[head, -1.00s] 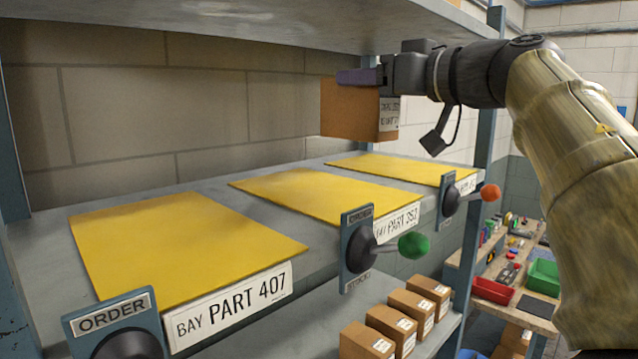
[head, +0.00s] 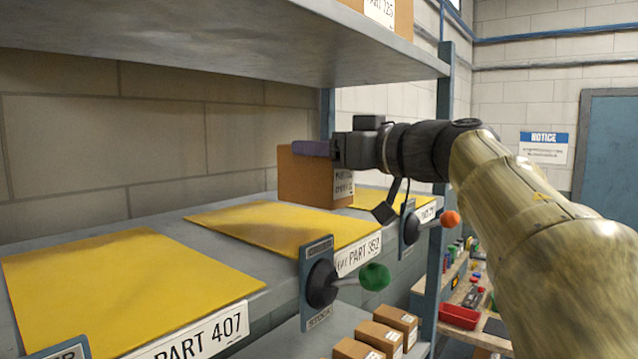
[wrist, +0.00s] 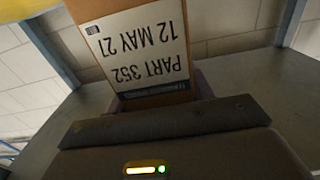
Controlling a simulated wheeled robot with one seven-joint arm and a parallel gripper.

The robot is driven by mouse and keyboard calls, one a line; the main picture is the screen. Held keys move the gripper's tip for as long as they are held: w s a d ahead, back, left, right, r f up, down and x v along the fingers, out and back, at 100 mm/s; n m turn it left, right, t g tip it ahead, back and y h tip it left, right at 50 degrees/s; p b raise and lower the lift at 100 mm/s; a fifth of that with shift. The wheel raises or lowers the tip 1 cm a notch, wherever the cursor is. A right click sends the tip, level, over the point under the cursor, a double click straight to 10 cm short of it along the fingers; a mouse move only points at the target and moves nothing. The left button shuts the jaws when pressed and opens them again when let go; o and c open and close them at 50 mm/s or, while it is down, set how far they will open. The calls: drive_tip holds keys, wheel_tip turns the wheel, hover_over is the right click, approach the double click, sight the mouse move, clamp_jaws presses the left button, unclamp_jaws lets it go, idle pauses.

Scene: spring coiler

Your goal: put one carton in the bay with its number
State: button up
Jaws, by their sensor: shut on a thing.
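My gripper (head: 322,150) is shut on a brown carton (head: 300,182), held above the shelf over the back of the middle and right bays. In the wrist view the carton (wrist: 100,22) has a white label that reads PART 352, 12 MAY 27, upside down. The middle bay has a yellow mat (head: 280,224) and a front label (head: 357,254) reading PART 352. The left bay's yellow mat (head: 130,285) has a label (head: 200,340) reading PART 407. The right bay's yellow mat (head: 385,200) is partly hidden by the carton; its label (head: 428,213) is too small to read fully. All visible mats are empty.
A lever with a green knob (head: 375,277) and one with an orange knob (head: 451,219) stick out from the shelf front. The upper shelf (head: 220,50) hangs close above. Several cartons (head: 380,338) stand on the shelf below.

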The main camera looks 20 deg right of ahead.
sight(324, 176)
drive_tip(key=shift+f, duration=0.1)
drive_tip(key=shift+f, duration=2.05)
drive_tip(key=shift+f, duration=0.1)
drive_tip(key=o, duration=1.4)
drive_tip(key=b+v, duration=0.3)
drive_tip(key=v, duration=0.9)
